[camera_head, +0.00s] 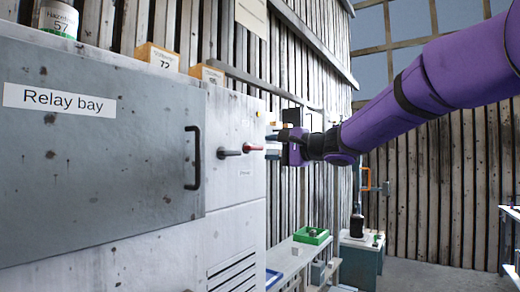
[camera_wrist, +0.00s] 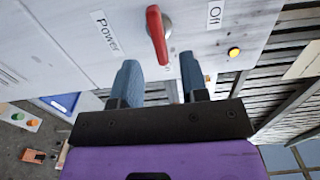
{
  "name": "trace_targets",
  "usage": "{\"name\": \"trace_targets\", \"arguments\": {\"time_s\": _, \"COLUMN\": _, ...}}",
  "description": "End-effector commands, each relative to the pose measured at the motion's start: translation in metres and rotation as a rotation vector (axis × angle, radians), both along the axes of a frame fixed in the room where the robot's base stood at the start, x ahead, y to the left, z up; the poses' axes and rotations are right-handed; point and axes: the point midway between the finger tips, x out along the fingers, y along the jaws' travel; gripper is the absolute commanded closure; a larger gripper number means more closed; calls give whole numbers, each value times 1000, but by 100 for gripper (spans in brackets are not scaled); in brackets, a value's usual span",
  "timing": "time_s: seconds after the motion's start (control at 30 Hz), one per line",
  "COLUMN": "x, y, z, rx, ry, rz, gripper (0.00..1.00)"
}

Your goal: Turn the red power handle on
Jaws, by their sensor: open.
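The red power handle (camera_wrist: 157,35) sticks out from a pale metal panel in the wrist view, between a "Power" label (camera_wrist: 106,31) and an "Off" label (camera_wrist: 215,14). The handle's free end lies just ahead of the gap between the fingers in the wrist view; I cannot tell the exact distance. In the head view my gripper (camera_head: 276,145) is right of the handle, partly hidden by its own body.
A yellow lamp (camera_wrist: 234,52) is on the panel near "Off". The grey "Relay bay" door (camera_head: 100,150) with a black pull (camera_head: 193,158) is at left. Boxes and a can (camera_head: 60,18) stand on top. A green tray (camera_head: 311,235) is on a shelf below.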

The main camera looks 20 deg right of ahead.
Motion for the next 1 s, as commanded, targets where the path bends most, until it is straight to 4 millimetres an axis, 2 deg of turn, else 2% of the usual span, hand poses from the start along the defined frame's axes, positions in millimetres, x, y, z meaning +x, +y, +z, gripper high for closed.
{"name": "trace_targets", "arguments": {"time_s": 0.1, "x": -18, "y": -13, "z": 1, "rx": 0, "ry": -2, "rz": -1, "gripper": 60}}
{"name": "trace_targets", "arguments": {"time_s": 0.3, "x": -36, "y": -25, "z": 0, "rx": 1, "ry": 0, "rz": 1, "gripper": 60}}
{"name": "trace_targets", "arguments": {"time_s": 0.9, "x": -40, "y": -28, "z": -1, "rx": -1, "ry": 1, "rz": 2, "gripper": 60}}
{"name": "trace_targets", "arguments": {"time_s": 1.0, "x": -47, "y": -23, "z": -4, "rx": -24, "ry": 9, "rz": 16, "gripper": 60}}
